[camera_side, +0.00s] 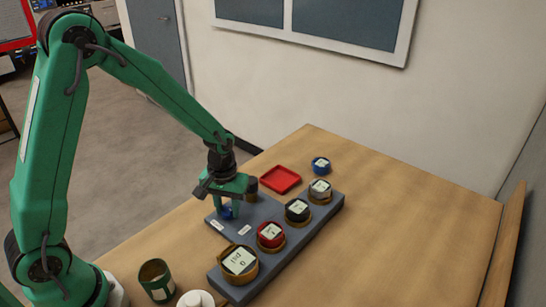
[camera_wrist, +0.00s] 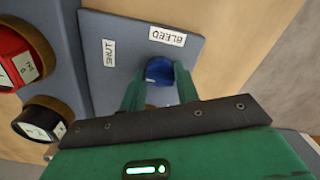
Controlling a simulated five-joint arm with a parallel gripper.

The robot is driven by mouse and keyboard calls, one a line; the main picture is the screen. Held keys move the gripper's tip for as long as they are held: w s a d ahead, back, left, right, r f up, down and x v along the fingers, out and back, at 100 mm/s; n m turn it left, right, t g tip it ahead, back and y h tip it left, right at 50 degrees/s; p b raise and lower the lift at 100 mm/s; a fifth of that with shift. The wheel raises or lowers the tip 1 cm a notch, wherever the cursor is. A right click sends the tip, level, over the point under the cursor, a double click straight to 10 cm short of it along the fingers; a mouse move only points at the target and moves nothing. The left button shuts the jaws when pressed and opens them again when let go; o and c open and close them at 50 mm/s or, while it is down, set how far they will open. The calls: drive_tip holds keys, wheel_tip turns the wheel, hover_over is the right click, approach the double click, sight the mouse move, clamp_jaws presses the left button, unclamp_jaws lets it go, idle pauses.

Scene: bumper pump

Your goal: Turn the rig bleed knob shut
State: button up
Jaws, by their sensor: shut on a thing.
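The blue bleed knob (camera_wrist: 158,71) sits on the grey rig plate (camera_wrist: 112,62), beside a label that reads BLEED (camera_wrist: 167,37). My gripper (camera_wrist: 160,84) has its two green fingers on either side of the knob, shut on it. In the side view my gripper (camera_side: 233,206) points down onto the plate, and only a bit of the blue knob (camera_side: 226,212) shows between the fingers. The knob's lower part is hidden, and I cannot tell how far it is turned.
A second label, TUNE (camera_wrist: 108,52), is on the plate. Several labelled round caps stand in a row on the rig, among them a red one (camera_side: 271,234). A red tray (camera_side: 280,179) and a blue-capped item (camera_side: 320,164) are behind. A green cup (camera_side: 156,280) stands in front.

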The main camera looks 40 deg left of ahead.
sight(227, 207)
idle(0.4)
drive_tip(key=o, duration=0.9)
drive_tip(key=shift+o, duration=0.2)
drive_tip(key=shift+r, duration=0.1)
drive_tip(key=shift+r, duration=3.85)
